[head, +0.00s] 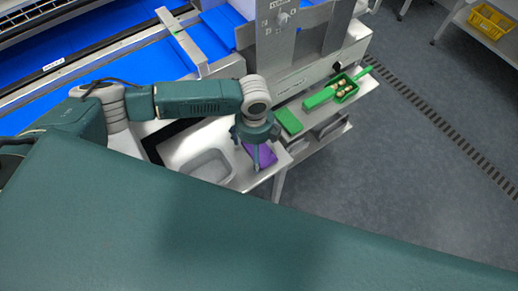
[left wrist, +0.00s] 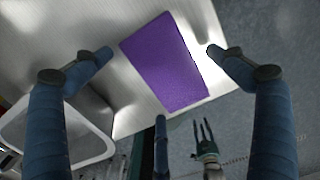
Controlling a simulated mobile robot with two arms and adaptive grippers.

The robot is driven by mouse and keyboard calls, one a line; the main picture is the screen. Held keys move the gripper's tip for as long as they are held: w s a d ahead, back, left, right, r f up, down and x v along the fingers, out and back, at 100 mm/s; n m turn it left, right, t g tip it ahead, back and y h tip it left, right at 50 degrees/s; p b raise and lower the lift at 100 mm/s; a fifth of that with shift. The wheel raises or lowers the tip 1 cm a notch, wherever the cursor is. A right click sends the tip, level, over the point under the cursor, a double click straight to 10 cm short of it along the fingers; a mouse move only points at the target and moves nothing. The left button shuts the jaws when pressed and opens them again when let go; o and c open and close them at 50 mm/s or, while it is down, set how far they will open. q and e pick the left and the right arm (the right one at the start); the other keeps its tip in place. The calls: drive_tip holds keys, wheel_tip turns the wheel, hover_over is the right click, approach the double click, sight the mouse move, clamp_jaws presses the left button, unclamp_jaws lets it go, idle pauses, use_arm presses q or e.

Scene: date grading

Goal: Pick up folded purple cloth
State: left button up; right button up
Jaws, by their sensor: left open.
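The folded purple cloth (head: 265,154) lies flat on a pale metal table (head: 190,142), near its right end. In the left wrist view the cloth (left wrist: 165,62) is a purple rectangle close to the table edge. My left gripper (head: 255,148) points down over the cloth and hides part of it in the head view. In the left wrist view its fingers (left wrist: 160,55) are spread wide, with the cloth between and beyond them and nothing held. A pronged hand (left wrist: 205,138), apparently my right gripper, shows below the table edge; its opening is unclear.
A grey tub (head: 207,166) stands on the table left of the cloth. A green pad (head: 288,121) and a green tray of dates (head: 345,88) lie on the bench beyond. My teal arm covers the lower head view. Open floor lies to the right.

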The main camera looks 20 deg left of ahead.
use_arm(q)
drive_tip(key=c, duration=1.2)
drive_tip(key=shift+o, duration=0.2)
use_arm(e)
drive_tip(key=shift+s+d, duration=0.2)
drive_tip(key=shift+d, duration=0.1)
use_arm(q)
wheel_tip(320, 180, up, 20)
drive_tip(key=shift+f+b, duration=0.1)
drive_tip(key=shift+b, duration=0.85)
use_arm(e)
drive_tip(key=shift+a+f, duration=0.2)
drive_tip(key=shift+f, duration=0.75)
use_arm(q)
drive_tip(key=o, duration=0.4)
drive_tip(key=c, duration=0.4)
